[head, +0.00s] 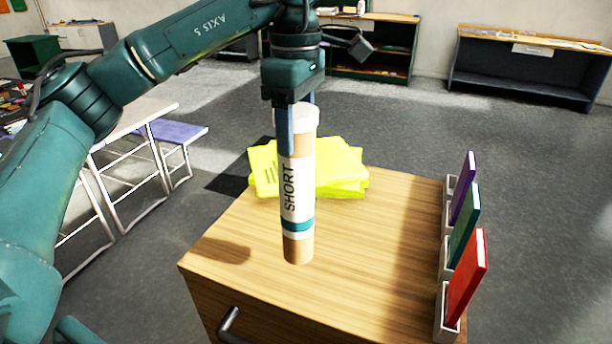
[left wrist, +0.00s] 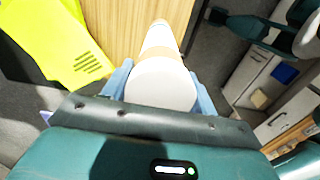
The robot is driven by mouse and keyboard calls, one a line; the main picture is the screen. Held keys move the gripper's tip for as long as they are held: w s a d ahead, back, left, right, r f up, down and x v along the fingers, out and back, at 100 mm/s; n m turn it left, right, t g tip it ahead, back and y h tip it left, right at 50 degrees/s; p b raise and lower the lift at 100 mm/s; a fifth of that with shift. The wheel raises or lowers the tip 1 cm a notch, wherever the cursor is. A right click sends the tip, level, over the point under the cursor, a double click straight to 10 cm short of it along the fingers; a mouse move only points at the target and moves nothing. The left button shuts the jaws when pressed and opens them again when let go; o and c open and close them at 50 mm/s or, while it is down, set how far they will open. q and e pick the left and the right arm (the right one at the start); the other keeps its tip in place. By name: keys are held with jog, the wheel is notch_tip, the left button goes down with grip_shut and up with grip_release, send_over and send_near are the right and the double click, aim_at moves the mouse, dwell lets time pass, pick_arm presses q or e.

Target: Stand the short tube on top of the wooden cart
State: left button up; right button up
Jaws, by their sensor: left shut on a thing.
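The short tube (head: 299,190) is brown with a white cap, a white label reading SHORT and a teal band. My left gripper (head: 298,140) is shut on its upper part and holds it upright over the wooden cart (head: 370,230). In the head view I cannot tell if the tube's lower end touches the cart top or hangs just above it. A shadow lies on the top to its left. In the left wrist view the tube (left wrist: 163,80) sits between the blue fingers, its white cap nearest the camera. My right gripper is not in view.
A folded yellow cloth-like pile (head: 335,168) lies at the cart's back. Purple, green and red books (head: 467,275) stand in holders along its right edge. The front and middle of the top are clear. A white table (head: 140,115) and purple stool (head: 172,132) stand left.

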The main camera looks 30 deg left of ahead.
aim_at(297, 160)
pick_arm(q)
notch_tip(297, 160, down, 6)
jog(key=shift+r, duration=0.25)
jog(key=shift+f, duration=0.1)
jog(key=shift+f, duration=0.15)
jog(key=o, duration=1.3)
jog(key=shift+o, duration=0.2)
